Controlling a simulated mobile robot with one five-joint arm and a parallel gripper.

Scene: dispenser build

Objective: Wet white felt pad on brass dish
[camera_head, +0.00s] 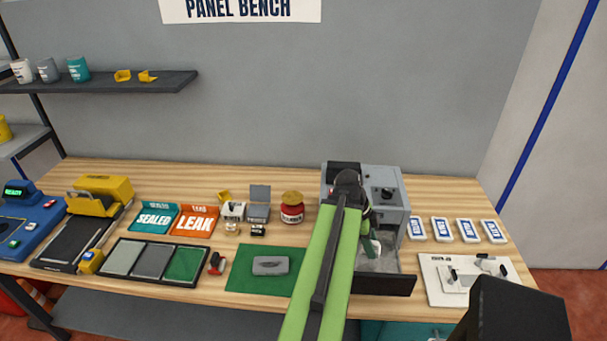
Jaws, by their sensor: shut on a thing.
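A brass dish (292,196) sits on top of a red can (292,214) on the bench, left of my arm. My gripper (372,250) is at the end of my green arm, over the open drawer of the grey cabinet. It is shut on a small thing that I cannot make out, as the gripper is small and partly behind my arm. I cannot pick out the white felt pad for certain.
The grey cabinet (391,182) stands at the back with its drawer (385,285) pulled out. A green mat (245,283) with a grey part lies left of my arm. SEALED (154,218) and LEAK (194,221) trays stand farther left. A white board (440,292) lies right.

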